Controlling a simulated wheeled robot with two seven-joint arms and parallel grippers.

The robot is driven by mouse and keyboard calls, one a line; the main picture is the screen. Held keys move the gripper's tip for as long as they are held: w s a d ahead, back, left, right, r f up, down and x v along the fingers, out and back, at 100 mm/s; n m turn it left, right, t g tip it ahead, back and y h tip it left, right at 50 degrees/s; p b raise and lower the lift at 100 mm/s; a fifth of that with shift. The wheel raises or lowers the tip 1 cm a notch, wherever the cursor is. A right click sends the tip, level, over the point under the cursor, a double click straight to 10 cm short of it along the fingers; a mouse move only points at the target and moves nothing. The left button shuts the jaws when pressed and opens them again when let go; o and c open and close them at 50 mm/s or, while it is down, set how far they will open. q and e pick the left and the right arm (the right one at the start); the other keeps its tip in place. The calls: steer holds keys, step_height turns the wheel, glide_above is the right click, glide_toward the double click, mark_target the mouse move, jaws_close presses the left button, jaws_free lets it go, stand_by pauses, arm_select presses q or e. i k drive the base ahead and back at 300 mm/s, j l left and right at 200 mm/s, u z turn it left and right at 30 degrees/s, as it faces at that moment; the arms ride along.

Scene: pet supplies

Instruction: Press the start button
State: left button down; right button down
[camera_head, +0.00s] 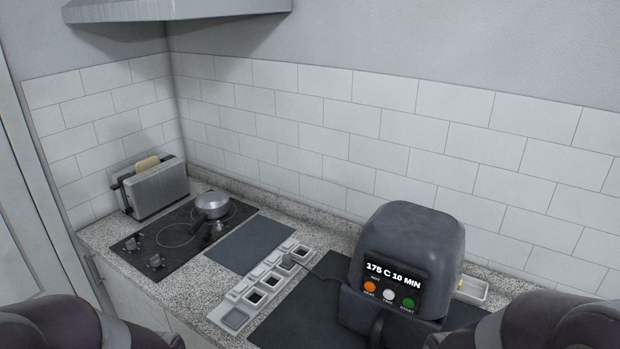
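A dark grey air fryer (415,240) stands on the counter right of centre. Its black display (392,272) reads "175 C 10 MIN". Below the text is a row of round buttons: an orange one (370,287) at left, a white one (389,295) in the middle and the green start button (408,303) at right. The green button is uncovered, with nothing touching it. Only dark parts of my two arms show, at the bottom left and bottom right corners. Both grippers are outside the picture.
Dark mats (298,313) lie on the speckled counter around the fryer. A pale strip with square compartments (235,318) and a cable lie to its left. Further left are a cooktop (178,239) with a pot (211,205) and a toaster (158,191). A tiled wall stands behind.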

mark_target(409, 302)
steer(key=j+z, duration=0.75)
steer(key=k+j+z, duration=0.15)
steer(key=z, duration=0.25)
